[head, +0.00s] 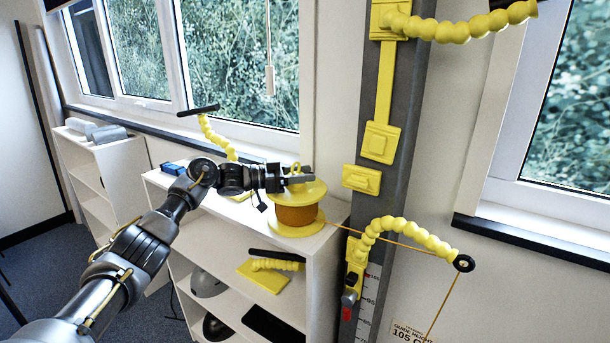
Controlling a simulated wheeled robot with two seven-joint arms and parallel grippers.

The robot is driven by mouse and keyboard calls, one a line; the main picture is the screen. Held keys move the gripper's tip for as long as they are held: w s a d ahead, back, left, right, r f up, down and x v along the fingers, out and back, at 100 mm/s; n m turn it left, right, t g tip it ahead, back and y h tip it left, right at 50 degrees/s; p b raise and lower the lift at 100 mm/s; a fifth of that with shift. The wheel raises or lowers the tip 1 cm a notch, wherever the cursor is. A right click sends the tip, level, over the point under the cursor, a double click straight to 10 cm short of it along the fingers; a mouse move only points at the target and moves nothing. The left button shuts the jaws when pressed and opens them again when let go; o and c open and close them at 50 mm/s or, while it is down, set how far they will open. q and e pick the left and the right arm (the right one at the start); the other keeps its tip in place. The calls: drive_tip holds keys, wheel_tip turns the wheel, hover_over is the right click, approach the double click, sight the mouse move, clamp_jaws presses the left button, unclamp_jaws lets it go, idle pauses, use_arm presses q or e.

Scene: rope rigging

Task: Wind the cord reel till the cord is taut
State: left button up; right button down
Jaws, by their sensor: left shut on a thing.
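The cord reel (296,216) stands upright on top of the white shelf, with yellow flanges and orange-brown cord wound on its core. My left gripper (299,179) is at the top of the reel, shut on its yellow crank knob, which is mostly hidden by the fingers. The cord (400,243) leaves the reel to the right, passes the grey post and reaches the black ring guide (464,263) at the end of a yellow segmented arm (408,232). From there it runs down and slightly left in a straight line, out of the picture. My right gripper is not in view.
The white shelf (318,262) holds a yellow plate with a segmented arm (270,272) and dark items lower down. The grey post (385,195) with yellow brackets stands close on the right. Another yellow segmented arm (215,137) rises behind my left wrist. Windows line the wall.

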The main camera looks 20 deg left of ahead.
use_arm(q)
drive_tip(key=o, duration=1.1)
drive_tip(key=shift+o, duration=1.4)
drive_tip(key=shift+s+a+f+b, duration=0.15)
drive_tip(key=shift+s+a+b, duration=0.05)
drive_tip(key=shift+a+b, duration=0.2)
drive_tip(key=b+v, duration=0.3)
drive_tip(key=v, duration=0.6)
drive_tip(key=shift+s+a+b, duration=0.3)
drive_tip(key=shift+a, duration=0.05)
